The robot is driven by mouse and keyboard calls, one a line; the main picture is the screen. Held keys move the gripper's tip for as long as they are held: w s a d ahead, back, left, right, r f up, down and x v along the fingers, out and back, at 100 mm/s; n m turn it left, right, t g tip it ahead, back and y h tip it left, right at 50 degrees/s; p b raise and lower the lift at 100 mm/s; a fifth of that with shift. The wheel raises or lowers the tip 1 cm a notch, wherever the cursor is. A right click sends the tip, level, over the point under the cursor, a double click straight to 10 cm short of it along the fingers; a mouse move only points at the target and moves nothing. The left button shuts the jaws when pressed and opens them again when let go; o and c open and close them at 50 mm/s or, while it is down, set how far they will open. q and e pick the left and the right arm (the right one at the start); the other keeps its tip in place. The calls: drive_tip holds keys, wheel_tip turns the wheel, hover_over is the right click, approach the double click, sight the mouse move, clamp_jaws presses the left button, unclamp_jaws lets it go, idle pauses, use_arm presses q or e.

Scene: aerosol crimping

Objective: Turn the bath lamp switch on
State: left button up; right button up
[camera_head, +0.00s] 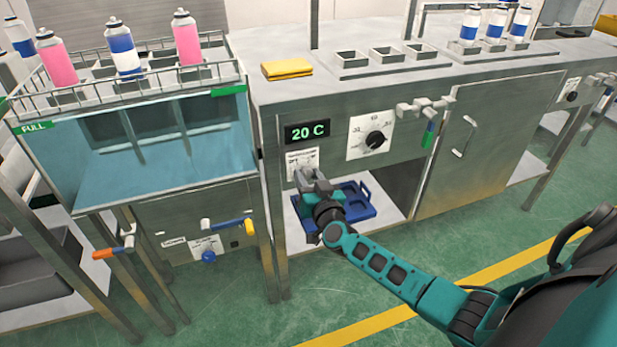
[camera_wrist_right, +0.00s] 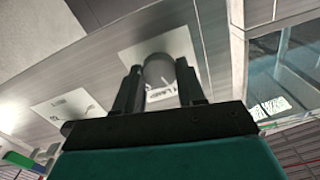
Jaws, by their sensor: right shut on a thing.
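The bath lamp switch has a white plate (camera_head: 302,158) on the steel front panel, just below the green 20 C display. My right gripper (camera_head: 314,181) reaches up to this plate from the lower right and covers its lower part. In the right wrist view, the two dark fingers of my right gripper (camera_wrist_right: 158,82) stand on both sides of a grey rounded switch knob (camera_wrist_right: 158,68) in front of the white plate (camera_wrist_right: 182,44). The gripper is shut on this knob. The knob's exact setting is hard to tell. My left gripper is not in view.
The display (camera_head: 307,132) reads 20 C. A black dial (camera_head: 375,139) sits to the right of it. A blue tray (camera_head: 358,207) lies in the open bay below my right gripper. The water bath (camera_head: 170,165) with cans above stands at left.

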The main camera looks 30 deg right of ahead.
drive_tip(key=m, duration=0.3)
drive_tip(key=shift+f+m, duration=0.1)
drive_tip(key=shift+m, duration=0.3)
drive_tip(key=m, duration=0.4)
drive_tip(key=shift+b, duration=0.35)
drive_tip(key=shift+m, duration=0.5)
drive_tip(key=o, duration=1)
drive_tip(key=shift+c, duration=0.2)
drive_tip(key=shift+o, duration=0.5)
drive_tip(key=shift+s, duration=0.1)
